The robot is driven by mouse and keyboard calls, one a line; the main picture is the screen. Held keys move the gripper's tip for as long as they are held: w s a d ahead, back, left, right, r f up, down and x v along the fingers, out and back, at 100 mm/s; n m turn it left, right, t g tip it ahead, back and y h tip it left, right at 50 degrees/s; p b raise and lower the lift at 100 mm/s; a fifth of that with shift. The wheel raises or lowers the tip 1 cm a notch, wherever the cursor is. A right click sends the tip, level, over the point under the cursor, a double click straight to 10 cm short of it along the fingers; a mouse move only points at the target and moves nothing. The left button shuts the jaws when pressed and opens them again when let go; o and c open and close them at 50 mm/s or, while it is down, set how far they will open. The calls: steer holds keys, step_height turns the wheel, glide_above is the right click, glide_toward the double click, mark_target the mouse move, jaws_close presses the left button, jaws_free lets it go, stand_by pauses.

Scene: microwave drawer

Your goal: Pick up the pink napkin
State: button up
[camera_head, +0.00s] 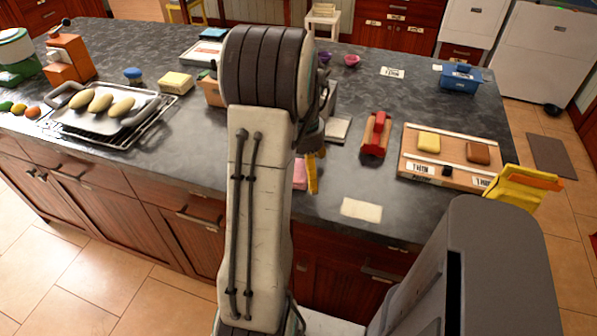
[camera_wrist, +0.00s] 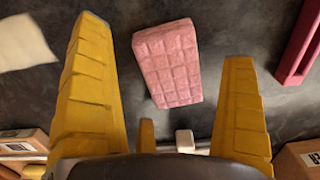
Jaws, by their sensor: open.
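The pink napkin (camera_wrist: 168,63) is a quilted, thick rectangle lying on the dark countertop. In the wrist view it sits ahead of and between the two yellow fingers of my gripper (camera_wrist: 165,85), slightly tilted, with no finger touching it. In the head view the napkin (camera_head: 300,174) shows only in part beside my arm, which hides the rest. My gripper (camera_head: 313,172) hangs near it in the head view, with a yellow finger pointing down. The gripper is open and empty.
A cream cloth (camera_head: 361,210) lies near the counter's front edge. A red-handled tool (camera_head: 376,136) and a board with yellow and brown blocks (camera_head: 411,170) are to the right. A tray with several potatoes (camera_head: 70,118) stands at the left.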

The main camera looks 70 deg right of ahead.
mark_target(305, 169)
steer(key=shift+f, duration=0.25)
steer(key=c, duration=1.2)
steer(key=shift+r, duration=0.1)
steer(key=shift+r, duration=0.5)
step_height(305, 169, up, 3)
steer(key=shift+s+r, duration=0.15)
steer(key=s+a+r, duration=0.1)
steer(key=s+r, duration=0.1)
steer(key=s, duration=0.1)
steer(key=s+a+r, duration=0.1)
steer(key=s+r, duration=0.1)
steer(key=s, duration=0.2)
steer(key=s+a+r, duration=0.1)
steer(key=s+r, duration=0.1)
steer(key=s, duration=0.2)
steer(key=shift+r, duration=0.25)
